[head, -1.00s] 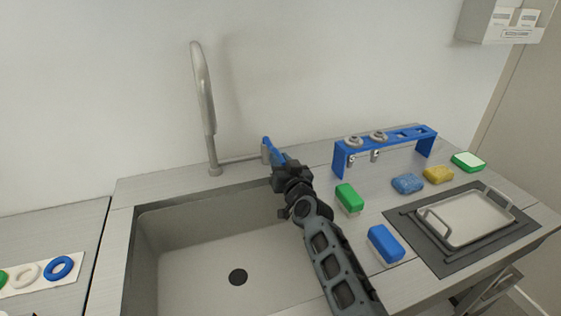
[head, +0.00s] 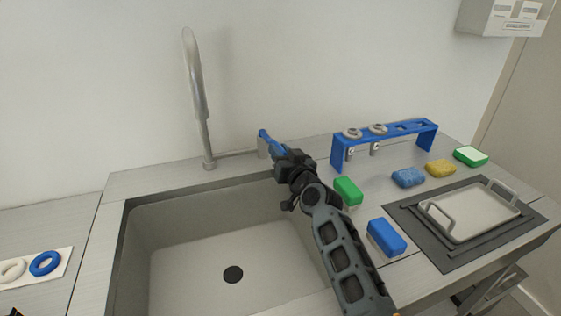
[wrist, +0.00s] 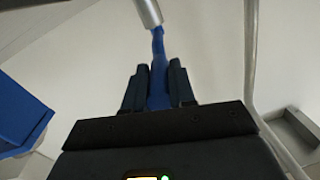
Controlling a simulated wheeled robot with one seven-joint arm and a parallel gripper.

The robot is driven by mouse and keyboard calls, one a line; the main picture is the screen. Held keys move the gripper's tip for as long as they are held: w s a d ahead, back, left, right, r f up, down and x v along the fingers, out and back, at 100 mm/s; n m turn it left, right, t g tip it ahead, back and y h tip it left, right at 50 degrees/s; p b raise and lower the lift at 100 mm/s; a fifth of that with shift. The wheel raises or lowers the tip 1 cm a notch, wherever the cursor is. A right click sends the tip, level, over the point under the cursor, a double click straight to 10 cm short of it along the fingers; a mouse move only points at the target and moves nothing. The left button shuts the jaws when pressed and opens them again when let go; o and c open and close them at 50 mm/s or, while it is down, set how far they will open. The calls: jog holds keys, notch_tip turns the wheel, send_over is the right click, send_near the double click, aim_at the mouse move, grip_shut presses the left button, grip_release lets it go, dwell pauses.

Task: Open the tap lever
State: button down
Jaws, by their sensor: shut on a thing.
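The tap has a tall curved grey metal spout (head: 197,95) behind the sink, with a thin pipe running right to a grey metal valve body (head: 262,148). The blue tap lever (head: 265,137) sticks up at that valve. My gripper (head: 277,149) reaches it from the front right. In the wrist view the blue lever (wrist: 157,55) runs down between the two dark fingers of my gripper (wrist: 158,75), which are shut on it. The lever's far end meets a metal cylinder (wrist: 148,12). Its lower part is hidden behind the gripper housing.
The sink basin (head: 175,265) lies below and left of my arm. Right of it stand a green-and-white sponge (head: 348,189), a blue-and-white sponge (head: 386,237), a blue rack (head: 400,133) and a metal tray (head: 470,215). The wall is close behind the tap.

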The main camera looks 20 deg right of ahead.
jog(key=shift+d+n+y+b, duration=0.3)
jog(key=shift+b, duration=0.55)
jog(key=c, duration=0.9)
grip_release()
jog(key=shift+c, duration=0.2)
jog(key=s+d, duration=0.1)
jog(key=s, duration=0.6)
jog(key=shift+s, duration=0.35)
